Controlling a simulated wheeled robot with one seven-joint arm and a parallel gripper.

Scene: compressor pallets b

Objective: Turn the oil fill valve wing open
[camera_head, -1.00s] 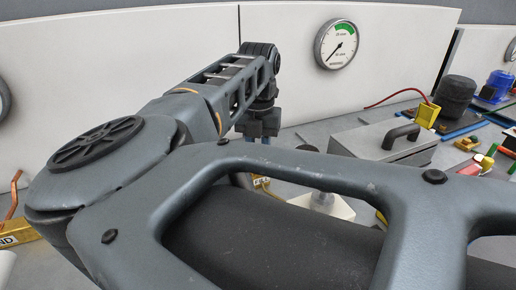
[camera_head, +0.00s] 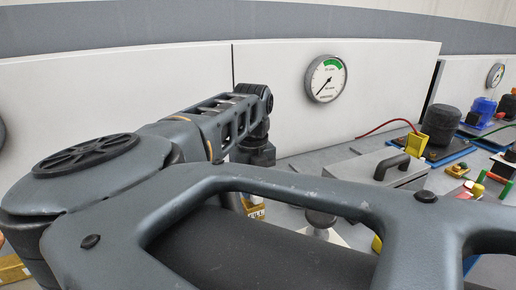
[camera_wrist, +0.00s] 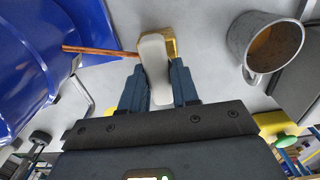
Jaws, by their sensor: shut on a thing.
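The valve wing (camera_wrist: 154,62) is a cream, rounded lever in the wrist view. It stands between the two dark blue fingers of my gripper (camera_wrist: 157,88), which is shut on it. A yellow valve body (camera_wrist: 171,42) shows behind the wing, with a copper pipe (camera_wrist: 98,51) running left from it. In the head view a yellow labelled block (camera_head: 253,210) shows below my wrist. My fingertips and the wing are hidden there behind my arm.
A blue drum (camera_wrist: 35,65) is left of the valve in the wrist view. A metal mug (camera_wrist: 240,45) with brown liquid stands to the right. In the head view, a grey box with a black handle (camera_head: 350,178) and a wall gauge (camera_head: 326,78) are to the right.

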